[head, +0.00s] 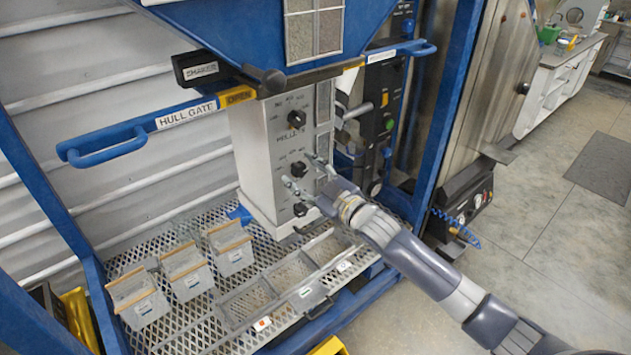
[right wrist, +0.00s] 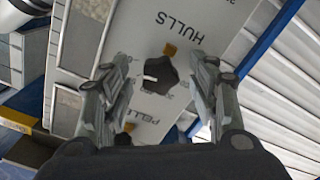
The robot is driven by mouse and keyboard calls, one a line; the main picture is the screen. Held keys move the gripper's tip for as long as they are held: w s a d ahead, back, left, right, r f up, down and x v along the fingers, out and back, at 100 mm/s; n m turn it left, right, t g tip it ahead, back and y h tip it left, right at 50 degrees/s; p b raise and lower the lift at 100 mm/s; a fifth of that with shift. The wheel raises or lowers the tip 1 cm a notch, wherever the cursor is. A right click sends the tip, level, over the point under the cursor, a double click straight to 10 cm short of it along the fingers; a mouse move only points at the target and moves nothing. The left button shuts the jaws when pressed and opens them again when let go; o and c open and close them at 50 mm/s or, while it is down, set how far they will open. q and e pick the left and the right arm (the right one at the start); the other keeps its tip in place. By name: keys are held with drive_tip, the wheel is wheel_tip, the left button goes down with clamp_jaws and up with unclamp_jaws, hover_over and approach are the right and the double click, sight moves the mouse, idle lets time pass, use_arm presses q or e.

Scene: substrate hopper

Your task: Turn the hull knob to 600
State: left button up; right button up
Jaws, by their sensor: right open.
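The grey control panel (head: 261,165) stands upright under the blue hopper and has black knobs one above another. My right gripper (head: 299,169) is open in front of the middle knob (head: 298,170), one finger on either side of it in this view. In the right wrist view, a black knob (right wrist: 162,75) with a white pointer mark toward the left lies between a HULLS label (right wrist: 180,28) and a partly hidden PELLETS label (right wrist: 146,164). The open right gripper (right wrist: 160,88) has its fingers either side of this knob; contact is not clear. My left gripper is not in view.
A blue HULL GATE handle (head: 150,128) juts out at the upper left. Several small grey bins (head: 137,299) stand on the mesh shelf (head: 205,325) below the panel. Another black knob (head: 297,118) sits above, and one (head: 300,209) below. Open floor lies to the right.

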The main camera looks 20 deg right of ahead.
drive_tip(key=v, duration=1.1)
drive_tip(key=shift+s, duration=0.4)
drive_tip(key=shift+d, duration=0.1)
drive_tip(key=s+d+f+m+g+h+b, duration=0.1)
drive_tip(key=d+f+m+g+h, duration=0.15)
drive_tip(key=f, duration=0.95)
drive_tip(key=d+f+m+g+h+b, duration=0.15)
drive_tip(key=d+f, duration=0.25)
drive_tip(key=f, duration=0.7)
drive_tip(key=s+d+f+m+g+h, duration=0.1)
drive_tip(key=s+f, duration=0.3)
drive_tip(key=f, duration=0.5)
drive_tip(key=s+d+f+m+g+h, duration=0.1)
drive_tip(key=s+f, duration=0.3)
drive_tip(key=f, duration=0.5)
drive_tip(key=s+a+f+m+g+b, duration=0.1)
drive_tip(key=s+a+f+g+b, duration=0.2)
drive_tip(key=s+f, duration=1)
drive_tip(key=s+a+f+g, duration=0.2)
drive_tip(key=s+f+g, duration=0.2)
drive_tip(key=s+f, duration=0.9)
drive_tip(key=s+a+f+g, duration=0.2)
drive_tip(key=s+a+g, duration=0.1)
drive_tip(key=s, duration=1.1)
drive_tip(key=shift+a+m+b, duration=0.3)
drive_tip(key=shift+a+b, duration=0.1)
drive_tip(key=shift+a, duration=0.2)
